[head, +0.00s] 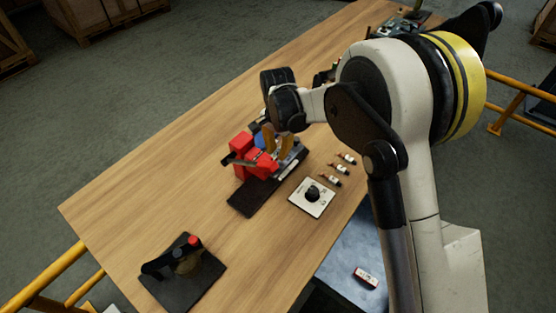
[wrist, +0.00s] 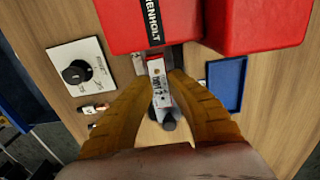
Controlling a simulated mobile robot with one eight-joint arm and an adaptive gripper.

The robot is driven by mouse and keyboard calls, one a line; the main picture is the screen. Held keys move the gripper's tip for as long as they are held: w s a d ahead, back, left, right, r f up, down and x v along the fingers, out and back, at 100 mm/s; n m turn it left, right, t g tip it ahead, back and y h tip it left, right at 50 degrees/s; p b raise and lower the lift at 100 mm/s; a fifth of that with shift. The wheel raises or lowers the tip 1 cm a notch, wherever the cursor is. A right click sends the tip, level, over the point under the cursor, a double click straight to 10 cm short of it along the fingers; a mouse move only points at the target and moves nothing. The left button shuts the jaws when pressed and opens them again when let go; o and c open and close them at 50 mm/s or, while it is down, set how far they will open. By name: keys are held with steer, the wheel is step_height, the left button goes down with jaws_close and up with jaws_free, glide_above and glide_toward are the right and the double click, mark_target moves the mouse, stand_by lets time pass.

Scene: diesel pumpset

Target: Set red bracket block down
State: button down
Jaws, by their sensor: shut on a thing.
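My gripper (head: 278,143) reaches down over the red and black machine on the table. In the wrist view, its two tan fingers (wrist: 165,88) close from both sides on a small pale piece with red edges and dark print, which I take to be the red bracket block (wrist: 159,86). In the head view, the fingers and the machine's red parts crowd this spot, so I cannot tell the block apart there. Large red machine blocks (wrist: 255,25) stand right beyond the fingertips, one with a black lettered label. Whether the held block touches anything below is unclear.
The machine's dark base (head: 247,203) lies on the wooden table (head: 150,195). A black stand (head: 185,275) is at the front left. The table's left part is clear.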

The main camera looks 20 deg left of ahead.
mark_target(278, 159)
steer(key=shift+f+b, duration=0.5)
steer(key=shift+f, duration=1.4)
steer(key=shift+f, duration=0.15)
steer(key=c, duration=1.4)
jaws_free()
step_height(278, 159, up, 12)
steer(key=p, duration=0.2)
steer(key=shift+r+p, duration=0.2)
steer(key=shift+p, duration=0.15)
steer(key=shift+d, duration=0.1)
